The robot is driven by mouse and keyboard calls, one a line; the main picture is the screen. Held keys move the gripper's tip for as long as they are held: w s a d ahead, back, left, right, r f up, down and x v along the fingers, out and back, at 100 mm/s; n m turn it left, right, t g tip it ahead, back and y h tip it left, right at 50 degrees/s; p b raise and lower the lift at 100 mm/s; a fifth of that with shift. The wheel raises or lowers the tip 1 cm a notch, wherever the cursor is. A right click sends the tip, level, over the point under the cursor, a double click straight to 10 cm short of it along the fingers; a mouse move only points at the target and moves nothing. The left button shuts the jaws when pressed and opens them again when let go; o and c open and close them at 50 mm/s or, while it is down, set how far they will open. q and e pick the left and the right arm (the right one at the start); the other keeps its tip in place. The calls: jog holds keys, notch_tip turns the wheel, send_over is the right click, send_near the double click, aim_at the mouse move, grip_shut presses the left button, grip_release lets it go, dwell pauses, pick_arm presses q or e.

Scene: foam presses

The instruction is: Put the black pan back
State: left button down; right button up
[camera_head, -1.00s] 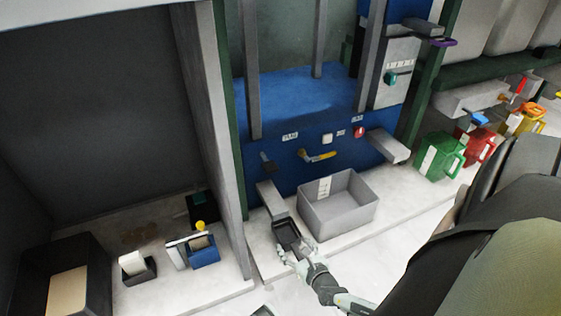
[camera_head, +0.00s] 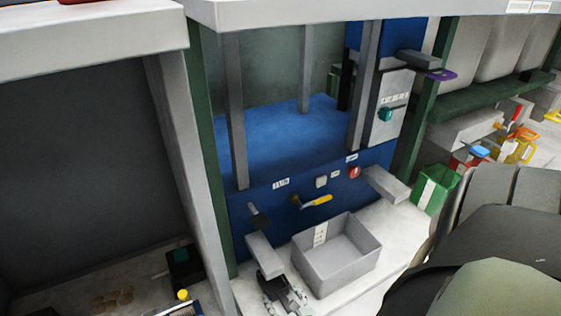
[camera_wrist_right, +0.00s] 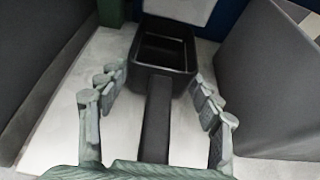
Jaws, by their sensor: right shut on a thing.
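The black pan (camera_wrist_right: 162,50) is a small rectangular open tray with a long dark handle (camera_wrist_right: 156,118), seen in the right wrist view. Its bowl looks empty and lies just below or in front of a light grey block at the top of that view. My right gripper (camera_wrist_right: 155,112) is shut on the handle, with its fingers on both sides. In the head view, my right gripper (camera_head: 283,296) is at the bottom edge, in front of the grey arm of the blue press (camera_head: 310,185). The pan is hard to make out there. My left gripper is not in view.
A grey open box (camera_head: 340,262) stands right of my right gripper, on a white floor plate. A grey arm (camera_head: 264,253) juts from the press. A grey post (camera_head: 185,170) stands to the left. Green (camera_head: 433,188) and other coloured jugs stand farther right.

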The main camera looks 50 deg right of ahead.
jog(key=shift+f, duration=0.15)
jog(key=o, duration=1.3)
jog(key=shift+f, duration=0.15)
jog(key=shift+c, duration=0.2)
jog(key=shift+r, duration=0.2)
